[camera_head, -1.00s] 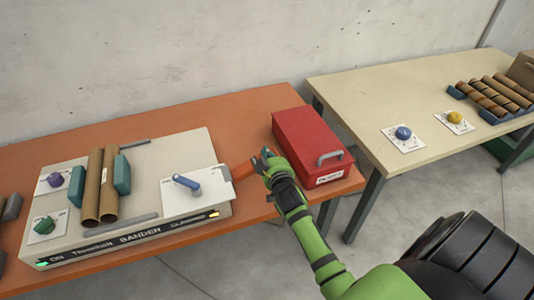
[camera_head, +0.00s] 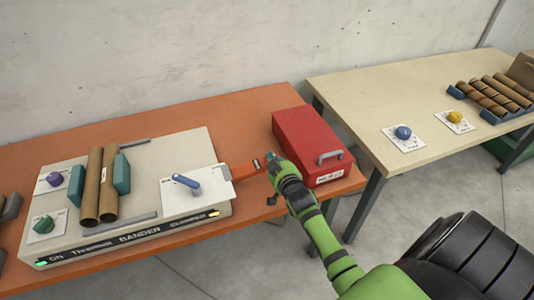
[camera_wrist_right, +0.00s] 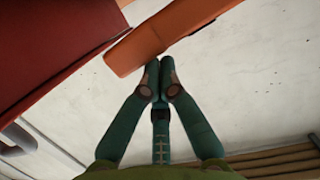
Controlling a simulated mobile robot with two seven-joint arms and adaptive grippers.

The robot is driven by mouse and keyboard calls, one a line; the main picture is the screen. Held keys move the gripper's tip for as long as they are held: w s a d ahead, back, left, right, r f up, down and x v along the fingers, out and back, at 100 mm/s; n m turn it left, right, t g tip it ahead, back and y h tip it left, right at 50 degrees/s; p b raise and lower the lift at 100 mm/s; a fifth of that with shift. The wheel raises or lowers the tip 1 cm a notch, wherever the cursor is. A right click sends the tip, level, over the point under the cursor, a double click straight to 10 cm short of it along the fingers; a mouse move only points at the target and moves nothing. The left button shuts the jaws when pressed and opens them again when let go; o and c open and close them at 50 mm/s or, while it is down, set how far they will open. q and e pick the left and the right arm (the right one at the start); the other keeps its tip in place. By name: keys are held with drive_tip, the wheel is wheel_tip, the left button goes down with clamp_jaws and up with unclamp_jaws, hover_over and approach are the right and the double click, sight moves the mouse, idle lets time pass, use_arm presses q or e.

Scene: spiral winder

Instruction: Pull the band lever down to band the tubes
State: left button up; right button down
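The bander (camera_head: 150,145) is a pale machine on the orange table. Two brown tubes (camera_head: 100,185) lie side by side on it between teal clamp blocks (camera_head: 122,174). My left gripper is out of view.
A blue handle (camera_head: 186,181) sits on the bander's white plate. A red box (camera_head: 305,140) stands close behind and right of my gripper. Purple (camera_head: 55,179) and green (camera_head: 43,224) knobs are at the left. A second table (camera_head: 400,85) stands right, past a gap.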

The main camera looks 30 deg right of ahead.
drive_tip(key=f+m, duration=0.1)
drive_tip(key=f+m+y+b, duration=0.1)
drive_tip(key=f, duration=0.1)
drive_tip(key=d+f+b, duration=0.1)
drive_tip(key=f, duration=0.1)
drive_tip(key=shift+s+m, duration=0.2)
drive_tip(key=shift+m, duration=0.2)
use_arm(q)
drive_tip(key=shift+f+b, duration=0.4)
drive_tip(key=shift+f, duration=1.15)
use_arm(e)
drive_tip(key=shift+f, duration=0.75)
drive_tip(key=r+p, duration=0.2)
drive_tip(key=r, duration=0.1)
drive_tip(key=r+p, duration=0.1)
drive_tip(key=p, duration=0.1)
drive_tip(key=shift+d+r, duration=0.25)
drive_tip(key=shift+d, duration=0.15)
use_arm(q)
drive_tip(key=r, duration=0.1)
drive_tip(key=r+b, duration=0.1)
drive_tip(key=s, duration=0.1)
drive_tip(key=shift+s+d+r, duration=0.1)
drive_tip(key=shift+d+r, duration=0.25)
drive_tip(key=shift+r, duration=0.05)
use_arm(e)
drive_tip(key=v, duration=1)
drive_tip(key=shift+d+f+t, duration=0.3)
